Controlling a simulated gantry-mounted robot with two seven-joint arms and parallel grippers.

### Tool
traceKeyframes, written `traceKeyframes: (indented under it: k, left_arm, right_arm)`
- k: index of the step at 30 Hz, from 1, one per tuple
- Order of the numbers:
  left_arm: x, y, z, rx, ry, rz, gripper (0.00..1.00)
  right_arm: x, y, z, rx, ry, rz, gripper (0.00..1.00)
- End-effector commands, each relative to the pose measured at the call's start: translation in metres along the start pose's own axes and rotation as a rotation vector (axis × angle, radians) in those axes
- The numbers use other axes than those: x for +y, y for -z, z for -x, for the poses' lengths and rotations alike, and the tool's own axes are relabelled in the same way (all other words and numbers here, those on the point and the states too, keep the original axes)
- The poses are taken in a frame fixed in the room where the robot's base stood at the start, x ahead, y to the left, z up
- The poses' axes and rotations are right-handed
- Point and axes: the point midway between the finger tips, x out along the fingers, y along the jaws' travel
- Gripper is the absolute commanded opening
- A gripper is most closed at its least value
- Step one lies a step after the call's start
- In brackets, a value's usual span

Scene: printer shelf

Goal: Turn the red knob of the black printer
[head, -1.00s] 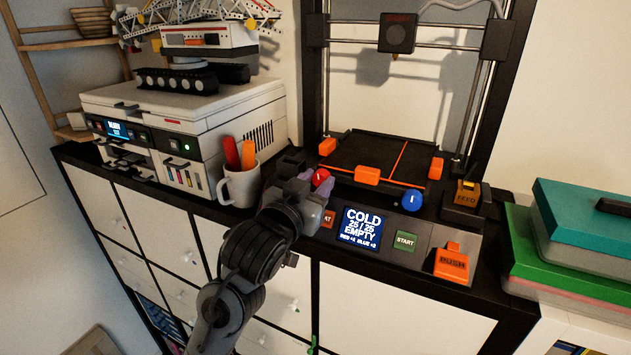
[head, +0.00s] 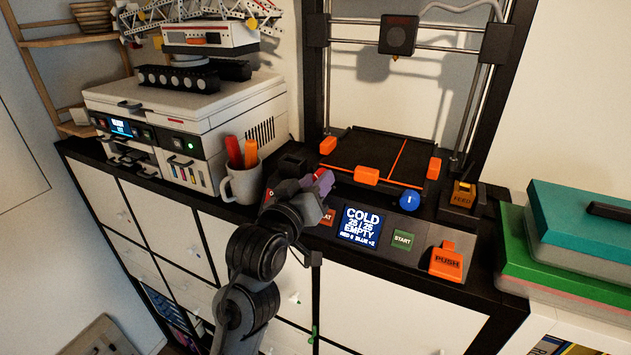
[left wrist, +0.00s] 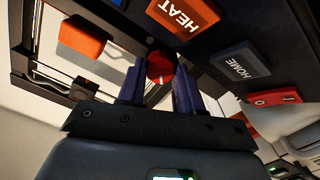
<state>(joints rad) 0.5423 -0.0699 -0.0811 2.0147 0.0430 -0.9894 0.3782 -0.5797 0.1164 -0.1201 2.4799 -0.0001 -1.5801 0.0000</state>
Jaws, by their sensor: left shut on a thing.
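The black printer (head: 388,150) stands on the cabinet top, with its display (head: 361,227) reading COLD, 25/25, EMPTY. The red knob (head: 319,173) is at the left of its front and mostly hidden by my left gripper in the head view. My left gripper (head: 321,184) is shut on the red knob. In the left wrist view the red knob (left wrist: 159,66) shows between the two purple fingers (left wrist: 158,88). The blue knob (head: 409,201) stands free to the right. My right gripper is not in view.
HEAT (left wrist: 184,14) and HOME (left wrist: 239,64) buttons are close to the fingers. A grey mug (head: 241,184) with orange-red things stands left of my gripper. START (head: 402,239) and PUSH (head: 446,261) buttons are on the right. Green and teal boxes (head: 560,255) stand at far right.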

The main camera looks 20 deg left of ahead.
Motion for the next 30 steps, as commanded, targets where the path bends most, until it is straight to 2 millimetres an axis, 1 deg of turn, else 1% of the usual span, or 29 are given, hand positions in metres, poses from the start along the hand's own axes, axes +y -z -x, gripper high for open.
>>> traceKeyframes:
  k: [11,12,16,17,26,30]
  left_arm:
    - [0.0,0.0,0.0,0.001,-0.001,0.005,0.04]
    - [0.0,0.0,0.0,0.001,-0.001,0.005,0.38]
    - [0.0,0.0,0.0,0.001,0.0,0.005,0.58]
    - [0.0,0.0,0.0,0.001,0.0,0.004,0.6]
    - [0.0,0.0,0.001,0.001,0.0,0.004,0.6]
    - [-0.001,-0.001,0.01,0.001,0.0,0.004,0.6]
  right_arm:
    - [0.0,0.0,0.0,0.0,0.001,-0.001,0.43]
    - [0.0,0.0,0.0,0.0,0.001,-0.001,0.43]
    - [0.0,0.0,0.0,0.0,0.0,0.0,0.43]
    - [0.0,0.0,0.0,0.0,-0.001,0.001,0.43]
    - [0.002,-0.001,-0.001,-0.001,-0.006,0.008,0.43]
    - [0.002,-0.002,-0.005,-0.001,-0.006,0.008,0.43]
